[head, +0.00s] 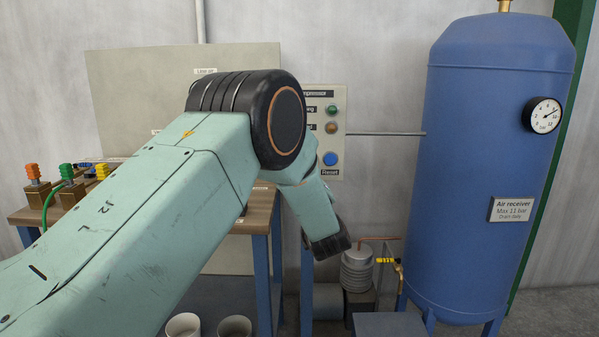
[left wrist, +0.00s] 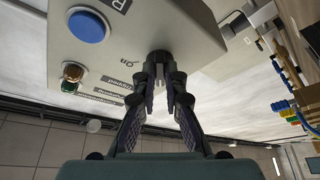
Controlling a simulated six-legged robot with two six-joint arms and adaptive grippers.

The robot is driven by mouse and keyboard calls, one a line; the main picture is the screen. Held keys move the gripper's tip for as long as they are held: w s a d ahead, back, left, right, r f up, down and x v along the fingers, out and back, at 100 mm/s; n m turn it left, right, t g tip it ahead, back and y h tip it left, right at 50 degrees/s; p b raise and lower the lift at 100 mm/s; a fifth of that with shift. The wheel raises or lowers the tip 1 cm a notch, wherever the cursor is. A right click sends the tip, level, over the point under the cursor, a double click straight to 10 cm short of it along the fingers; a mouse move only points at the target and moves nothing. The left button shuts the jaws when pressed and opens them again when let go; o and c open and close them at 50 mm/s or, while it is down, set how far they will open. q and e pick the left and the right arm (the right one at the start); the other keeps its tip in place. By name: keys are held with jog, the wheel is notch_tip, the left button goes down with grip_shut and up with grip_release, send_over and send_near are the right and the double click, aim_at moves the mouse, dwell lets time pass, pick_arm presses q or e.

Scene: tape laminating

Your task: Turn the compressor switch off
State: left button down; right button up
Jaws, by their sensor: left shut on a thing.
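The compressor panel (head: 339,100) is a pale grey box on the wall, partly hidden behind my left arm in the head view. It has a green lamp, an amber lamp and a blue reset button (head: 330,158). In the left wrist view the panel (left wrist: 135,30) appears upside down, with the blue button (left wrist: 88,27) and a black switch knob (left wrist: 159,56) beside an "on" label. My left gripper (left wrist: 160,70) is shut on the switch knob, its fingertips on either side. The knob's exact angle is hard to tell. My arm hides the gripper and knob in the head view.
A blue air receiver (head: 485,150) with a gauge (head: 542,115) stands at the right. A thin pipe joins it to the panel. A wooden bench (head: 255,215) with coloured connectors is at the left. Two cups (head: 234,327) sit low in front.

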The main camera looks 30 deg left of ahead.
pick_arm(q)
jog(key=shift+r+n+g, duration=0.3)
jog(key=shift+r+n, duration=0.05)
jog(key=shift+n, duration=0.45)
jog(key=shift+w, duration=0.1)
jog(key=c, duration=1.5)
grip_release()
jog(key=shift+f, duration=0.1)
jog(key=shift+o, duration=0.4)
jog(key=shift+f, duration=0.1)
jog(key=shift+f, duration=0.1)
jog(key=v, duration=1.2)
jog(key=shift+w, duration=0.1)
